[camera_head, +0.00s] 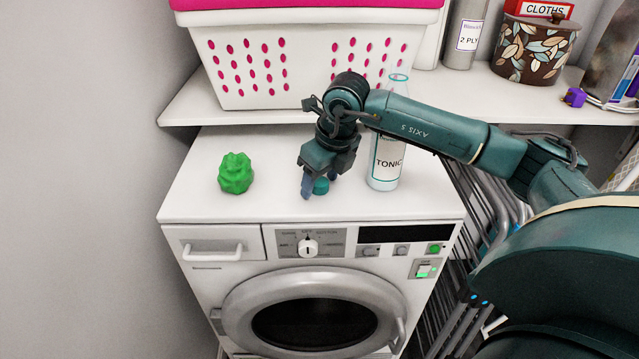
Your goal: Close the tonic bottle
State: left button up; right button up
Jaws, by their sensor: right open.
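The tonic bottle (386,163) stands upright on the right part of the dryer top. It is clear with a white label, and its uncapped mouth (398,78) shows above my right forearm, which crosses in front of its neck. A small teal cap (321,186) lies on the dryer top, left of the bottle. My right gripper (313,188) points down at the cap, with its fingers at the cap's left side and above it. It is open; whether it touches the cap I cannot tell. My left gripper is not in view.
A green lumpy object (236,173) sits on the left of the white dryer top (270,205). A shelf behind holds a white basket (262,75), a leaf-patterned pot (533,50) and a grey can (466,35). Folded metal racks (480,215) stand right of the dryer.

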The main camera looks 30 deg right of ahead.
aim_at(321, 183)
jog(key=shift+c, duration=0.5)
jog(key=c, duration=1)
jog(key=shift+o, duration=0.2)
notch_tip(321, 183, up, 10)
